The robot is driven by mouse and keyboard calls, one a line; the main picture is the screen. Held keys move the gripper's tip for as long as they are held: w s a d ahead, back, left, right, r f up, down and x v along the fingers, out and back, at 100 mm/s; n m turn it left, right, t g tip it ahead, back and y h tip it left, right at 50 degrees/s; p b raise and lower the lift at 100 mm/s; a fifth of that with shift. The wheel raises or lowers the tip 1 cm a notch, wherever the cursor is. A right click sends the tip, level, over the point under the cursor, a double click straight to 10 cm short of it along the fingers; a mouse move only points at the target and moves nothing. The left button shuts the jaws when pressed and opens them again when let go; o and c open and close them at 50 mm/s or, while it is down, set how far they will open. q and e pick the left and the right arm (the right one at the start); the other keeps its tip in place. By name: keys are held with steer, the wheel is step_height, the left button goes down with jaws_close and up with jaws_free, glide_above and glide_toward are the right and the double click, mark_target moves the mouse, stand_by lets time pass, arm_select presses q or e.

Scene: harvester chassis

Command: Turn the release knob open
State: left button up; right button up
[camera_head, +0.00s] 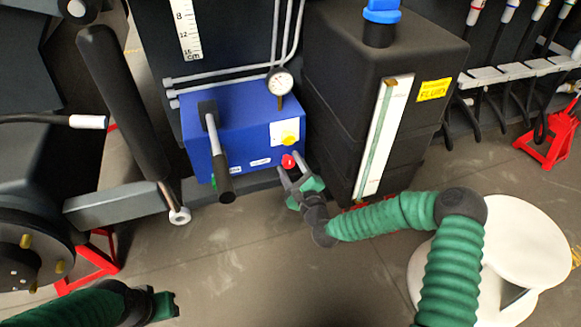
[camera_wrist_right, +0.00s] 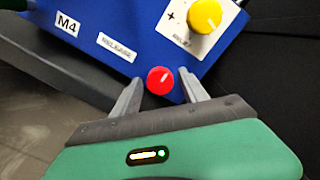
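The red release knob (camera_head: 288,162) is on the lower right front of the blue box (camera_head: 240,135). In the right wrist view the round red knob (camera_wrist_right: 160,80) has a pale pointer mark and sits near the box's lower edge, below a "RELEASE" label (camera_wrist_right: 117,46). My right gripper (camera_head: 292,170) is open, its two fingers on either side of the knob; in the wrist view the fingertips (camera_wrist_right: 160,82) stand apart from it. I cannot tell whether they reach its depth. My left gripper (camera_head: 160,305) is at the lower left, away from the box; its finger state is unclear.
A yellow knob (camera_wrist_right: 203,16) on a white plate sits above the red one. A black lever (camera_head: 220,160) sticks out of the box front. A gauge (camera_head: 280,82) stands above the box. A black fluid tank (camera_head: 350,130) is close on the right.

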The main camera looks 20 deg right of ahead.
jaws_close()
